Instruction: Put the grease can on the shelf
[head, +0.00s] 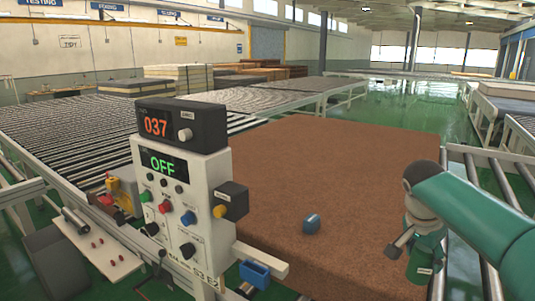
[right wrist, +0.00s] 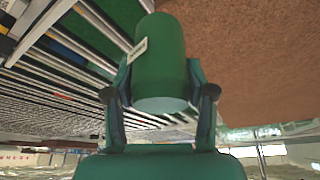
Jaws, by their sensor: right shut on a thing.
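The grease can is a green cylinder with a small white label. In the right wrist view the can (right wrist: 160,60) sits between the two fingers of my right gripper (right wrist: 160,98), which is shut on it. In the head view the can (head: 424,265) hangs below my right arm, at the right edge of the brown mattress (head: 330,170), and the gripper (head: 412,240) partly covers it. A white shelf-like board (head: 95,248) with small red pieces is at the lower left; I cannot tell for sure that it is the shelf. My left gripper is not in view.
A white control box (head: 180,180) with displays "037" and "OFF" stands left of the mattress. A small blue object (head: 311,223) lies on the mattress. Roller conveyors (head: 70,130) run behind at left.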

